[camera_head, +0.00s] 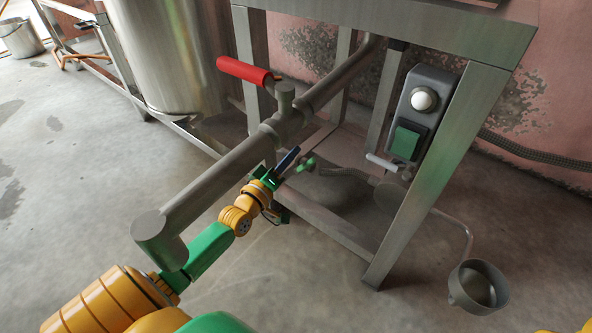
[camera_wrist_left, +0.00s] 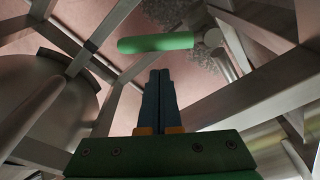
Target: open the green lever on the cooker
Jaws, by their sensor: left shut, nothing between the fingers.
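The green lever (camera_head: 306,164) is a small green handle under the steel frame, just right of my left gripper's fingertips in the head view. In the left wrist view the green lever (camera_wrist_left: 155,43) lies across the picture, beyond the fingertips, with a small gap between them in the picture. My left gripper (camera_head: 293,153) has dark fingers pressed together with nothing between them; they also show in the left wrist view (camera_wrist_left: 159,73). Whether the fingers touch the lever is unclear. My right gripper is out of view.
A thick steel pipe (camera_head: 215,182) with a red-handled lever (camera_head: 248,73) runs above my left arm. A steel leg (camera_head: 438,170) carries a control box (camera_head: 422,110). A small metal pot (camera_head: 478,288) is at lower right. A large steel tank (camera_head: 165,55) stands behind.

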